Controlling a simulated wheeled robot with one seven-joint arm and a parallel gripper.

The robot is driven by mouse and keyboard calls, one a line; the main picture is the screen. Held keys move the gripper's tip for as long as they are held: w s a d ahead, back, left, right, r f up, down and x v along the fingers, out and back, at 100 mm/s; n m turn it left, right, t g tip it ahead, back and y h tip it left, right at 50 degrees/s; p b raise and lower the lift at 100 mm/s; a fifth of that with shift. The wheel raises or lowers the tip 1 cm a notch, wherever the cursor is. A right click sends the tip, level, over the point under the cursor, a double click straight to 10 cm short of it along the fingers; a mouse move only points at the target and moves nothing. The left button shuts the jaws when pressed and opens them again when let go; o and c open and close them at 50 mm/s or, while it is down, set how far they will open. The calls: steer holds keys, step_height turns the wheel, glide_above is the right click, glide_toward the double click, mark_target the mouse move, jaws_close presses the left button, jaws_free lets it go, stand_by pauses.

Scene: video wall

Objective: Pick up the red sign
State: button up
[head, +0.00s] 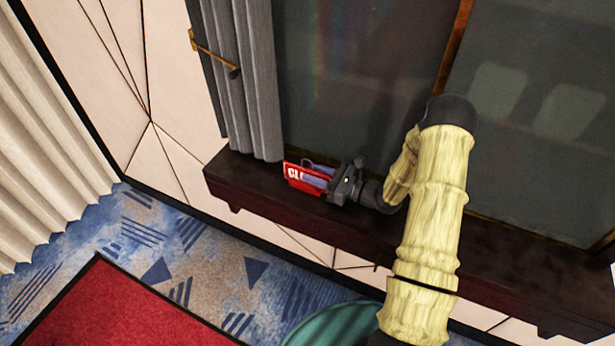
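The red sign (296,178) with white letters, of which "CL" can be read, is at the left part of the dark wooden ledge below the window. My gripper (317,176) is at the sign's right side, and its fingers reach over the sign and cover part of its lettering. The fingers look spread apart at the sign, but at this size I cannot tell whether they touch it or press on it. I also cannot tell whether the sign rests on the ledge or is slightly above it.
The dark ledge (262,199) runs along the wall under the window (350,75). A grey curtain (255,90) hangs just behind the sign. A teal round object (335,328) stands below the ledge. A red rug (120,310) lies on the blue patterned carpet.

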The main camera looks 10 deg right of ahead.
mark_target(316, 172)
steer(key=shift+c, duration=0.2)
jaws_close()
steer(key=shift+r, duration=0.15)
step_height(316, 172, up, 10)
steer(key=shift+f+b, duration=0.15)
steer(key=shift+b, duration=0.8)
